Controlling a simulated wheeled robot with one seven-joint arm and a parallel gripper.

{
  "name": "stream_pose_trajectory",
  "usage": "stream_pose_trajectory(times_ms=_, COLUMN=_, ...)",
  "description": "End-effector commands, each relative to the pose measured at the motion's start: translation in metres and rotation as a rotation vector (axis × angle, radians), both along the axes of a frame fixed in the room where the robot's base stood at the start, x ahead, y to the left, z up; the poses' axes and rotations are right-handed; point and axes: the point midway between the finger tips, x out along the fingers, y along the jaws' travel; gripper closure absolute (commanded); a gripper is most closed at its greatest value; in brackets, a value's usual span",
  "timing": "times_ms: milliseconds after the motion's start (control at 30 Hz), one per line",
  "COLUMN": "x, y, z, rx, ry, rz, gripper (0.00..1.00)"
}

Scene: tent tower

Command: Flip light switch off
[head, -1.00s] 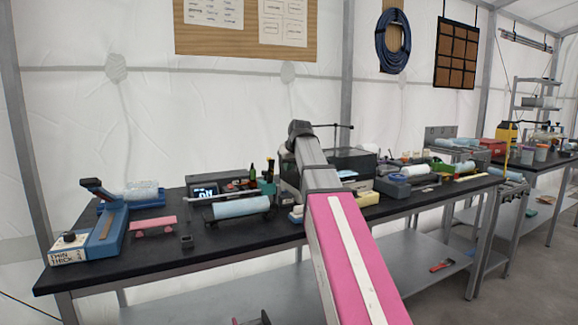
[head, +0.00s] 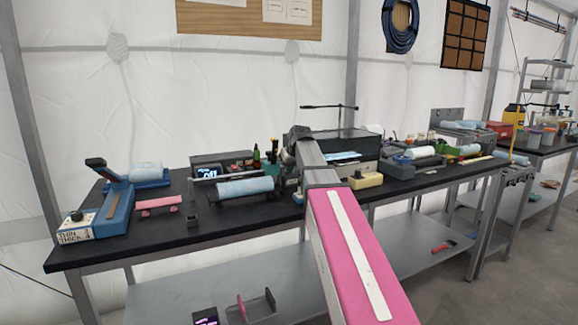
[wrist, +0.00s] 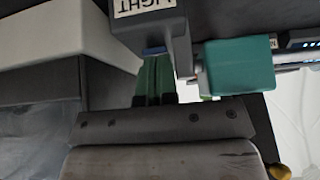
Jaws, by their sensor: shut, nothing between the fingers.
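In the wrist view, a grey box with a white label reading LIGHT (wrist: 150,14) is at the top centre; the label appears upside down. My gripper (wrist: 154,60) has green fingers, shut together and empty, pointing at the underside of the box. I cannot tell whether the fingertips touch the blue part or which way the switch is set. In the head view, my arm hides the gripper and the switch box.
A teal block (wrist: 240,67) stands right beside the grey box in the wrist view, with a pale box (wrist: 60,35) on the left. In the head view, the black workbench (head: 150,238) holds a blue roll (head: 244,187), a yellow block (head: 366,180) and several devices. A lower shelf (head: 415,232) runs beneath.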

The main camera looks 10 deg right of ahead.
Motion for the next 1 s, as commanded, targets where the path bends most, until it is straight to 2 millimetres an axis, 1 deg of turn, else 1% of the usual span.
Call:
stream_pose_trajectory(times_ms=167, x=-0.001, y=0.000, z=-0.001, rx=0.002, ry=-0.007, rz=0.000, gripper=1.00)
stream_pose_trajectory(times_ms=333, x=-0.008, y=-0.001, z=-0.011, rx=0.025, ry=-0.086, rz=0.001, gripper=1.00)
stream_pose_trajectory(times_ms=400, x=-0.003, y=0.000, z=-0.008, rx=0.022, ry=-0.081, rz=0.001, gripper=1.00)
stream_pose_trajectory(times_ms=667, x=-0.003, y=-0.001, z=-0.007, rx=0.022, ry=-0.080, rz=0.001, gripper=1.00)
stream_pose_trajectory(times_ms=1000, x=-0.003, y=-0.001, z=0.007, rx=0.022, ry=-0.080, rz=0.001, gripper=1.00)
